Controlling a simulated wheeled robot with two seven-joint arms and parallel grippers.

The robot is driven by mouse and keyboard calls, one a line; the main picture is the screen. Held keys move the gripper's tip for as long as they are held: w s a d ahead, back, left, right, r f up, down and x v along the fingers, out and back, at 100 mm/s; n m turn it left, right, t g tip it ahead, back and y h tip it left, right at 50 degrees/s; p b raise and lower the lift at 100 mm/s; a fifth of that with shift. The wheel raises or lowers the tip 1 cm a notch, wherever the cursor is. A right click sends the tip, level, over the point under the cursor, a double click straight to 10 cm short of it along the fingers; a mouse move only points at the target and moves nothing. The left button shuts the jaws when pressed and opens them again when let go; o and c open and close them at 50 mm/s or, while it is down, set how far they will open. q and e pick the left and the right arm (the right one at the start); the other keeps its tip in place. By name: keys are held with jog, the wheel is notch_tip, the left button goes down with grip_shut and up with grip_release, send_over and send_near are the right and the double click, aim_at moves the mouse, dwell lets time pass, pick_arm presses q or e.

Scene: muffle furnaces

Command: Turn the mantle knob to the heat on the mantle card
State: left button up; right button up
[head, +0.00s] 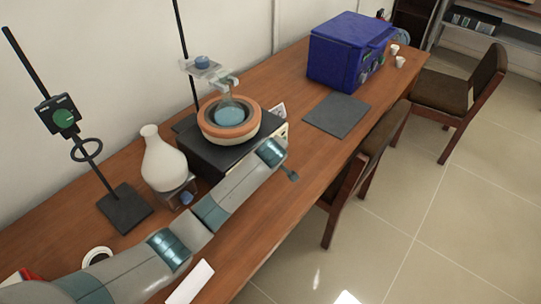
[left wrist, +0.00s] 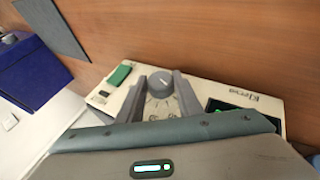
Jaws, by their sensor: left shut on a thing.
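The heating mantle (head: 228,152) is a dark box with an orange-rimmed bowl holding a flask of blue liquid. In the left wrist view its cream front panel (left wrist: 103,98) carries a round grey knob (left wrist: 160,82) with a pale pointer line and scale marks beside it. My left gripper (left wrist: 161,92) has a finger on each side of the knob and is shut on it. In the head view my left arm crosses in front of the mantle and ends at its panel. My right gripper is out of view.
The panel has a green switch (left wrist: 119,74) and a dark display (left wrist: 226,109). A white flask (head: 163,160) and a stand base (head: 125,208) are on the left. A blue furnace (head: 345,50) and grey mat (head: 337,115) are on the right. Chairs stand along the table's front edge.

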pick_arm(q)
jog(key=shift+w+d+r+m+g+y+p, duration=0.15)
jog(key=shift+g+y+p, duration=0.1)
jog(key=shift+g+p, duration=0.25)
jog(key=shift+s+d+m+g+y+p, duration=0.15)
jog(key=shift+g+y+p, duration=0.1)
jog(key=shift+g+p, duration=0.25)
jog(key=shift+w+g+y, duration=0.2)
jog(key=shift+g+y, duration=0.5)
jog(key=shift+g, duration=0.3)
jog(key=shift+m, duration=0.3)
jog(key=o, duration=1)
jog(key=shift+w, duration=0.1)
jog(key=shift+o, duration=0.2)
